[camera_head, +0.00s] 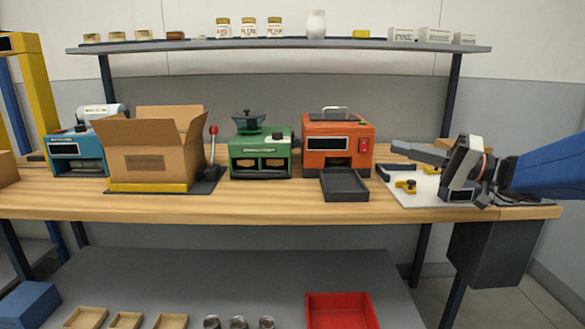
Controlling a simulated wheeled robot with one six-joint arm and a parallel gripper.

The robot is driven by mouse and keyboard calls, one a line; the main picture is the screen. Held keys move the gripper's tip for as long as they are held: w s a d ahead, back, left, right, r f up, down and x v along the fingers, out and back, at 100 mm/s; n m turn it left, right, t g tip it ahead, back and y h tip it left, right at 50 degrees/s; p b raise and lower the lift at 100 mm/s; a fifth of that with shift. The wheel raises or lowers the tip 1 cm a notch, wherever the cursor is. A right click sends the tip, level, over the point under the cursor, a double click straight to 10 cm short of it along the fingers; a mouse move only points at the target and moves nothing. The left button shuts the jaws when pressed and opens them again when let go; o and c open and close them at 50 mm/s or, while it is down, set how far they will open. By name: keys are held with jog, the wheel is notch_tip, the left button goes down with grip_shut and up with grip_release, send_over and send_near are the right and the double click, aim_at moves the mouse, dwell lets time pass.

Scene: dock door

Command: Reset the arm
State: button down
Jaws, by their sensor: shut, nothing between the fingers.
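My gripper (405,150) is at the right of the view, reaching in from the right edge on my blue arm. Its grey fingers point left and lie together, shut with nothing visible between them. It is above the right end of the wooden bench (260,205), over a white board (418,192). Part of the board is hidden behind the gripper. I cannot tell the exact height of the gripper above the bench.
An orange machine (318,132) with a dark tray (344,185) stands left of the fingers. A green machine (259,160), an open cardboard box (150,160) and a blue machine (75,150) stand farther left. A shelf (280,46) runs above. Yellow clamps (405,186) lie on the board.

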jog(key=s+a+f+g+h, duration=0.3)
jog(key=s+a+f+h, duration=0.15)
jog(key=s+f, duration=0.3)
jog(key=s+a+f+g+h, duration=0.25)
jog(key=s+a+f, duration=0.25)
jog(key=s+f, duration=0.3)
jog(key=s+d+f+t+h, duration=0.2)
jog(key=s+d+f+h, duration=0.9)
jog(key=d+f, duration=0.1)
jog(key=shift+d+f, duration=0.25)
jog(key=shift+f, duration=0.3)
jog(key=shift+w, duration=0.1)
